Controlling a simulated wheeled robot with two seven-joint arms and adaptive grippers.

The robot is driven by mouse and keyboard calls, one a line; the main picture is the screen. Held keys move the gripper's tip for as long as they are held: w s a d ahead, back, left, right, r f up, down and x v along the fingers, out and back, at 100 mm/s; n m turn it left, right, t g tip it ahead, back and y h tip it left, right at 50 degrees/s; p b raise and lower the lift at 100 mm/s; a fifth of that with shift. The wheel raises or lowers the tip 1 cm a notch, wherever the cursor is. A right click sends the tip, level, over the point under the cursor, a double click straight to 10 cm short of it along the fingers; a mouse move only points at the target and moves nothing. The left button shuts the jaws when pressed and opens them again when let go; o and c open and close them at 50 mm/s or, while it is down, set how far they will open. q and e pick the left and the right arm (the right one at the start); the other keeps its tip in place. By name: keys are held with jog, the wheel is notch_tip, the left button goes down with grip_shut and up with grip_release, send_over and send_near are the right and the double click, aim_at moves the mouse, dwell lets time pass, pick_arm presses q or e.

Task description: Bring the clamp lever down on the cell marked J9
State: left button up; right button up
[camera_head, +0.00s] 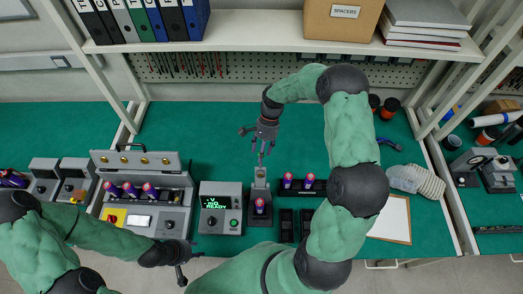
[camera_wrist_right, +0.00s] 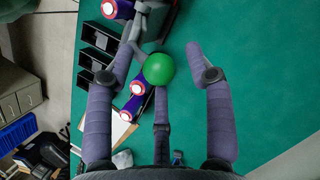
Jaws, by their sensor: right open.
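A grey clamp fixture (camera_head: 261,178) stands on the green bench with a purple, orange-topped cell (camera_head: 259,205) at its front. Its mark is too small to read. The clamp's lever stands raised. Its green ball knob (camera_wrist_right: 159,68) shows in the right wrist view, among my spread fingers. My right gripper (camera_head: 262,140) is above and behind the clamp, fingers open; I cannot tell whether any finger touches the knob. My left gripper (camera_head: 186,264) is low at the bench's front edge, left of the clamp; its opening is unclear.
A black rack (camera_head: 318,188) with two cells stands right of the clamp, with black trays (camera_head: 286,226) in front. A tester reading "READY" (camera_head: 219,208) stands left, beside an open-lidded case (camera_head: 143,222) holding cells. A shelf (camera_head: 250,27) spans the back.

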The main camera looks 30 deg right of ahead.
jog(key=shift+c, duration=0.3)
jog(key=shift+s, duration=0.1)
grip_shut()
pick_arm(q)
jog(key=shift+s+a, duration=0.1)
pick_arm(e)
jog(key=shift+d, duration=0.1)
jog(key=shift+a+r, duration=0.1)
jog(key=shift+a, duration=0.1)
pick_arm(q)
jog(key=shift+a+f, duration=0.1)
jog(key=shift+a, duration=0.25)
pick_arm(e)
jog(key=shift+s, duration=0.1)
pick_arm(q)
jog(key=shift+a, duration=0.15)
pick_arm(e)
jog(key=shift+r+t, duration=0.1)
jog(key=shift+t, duration=0.2)
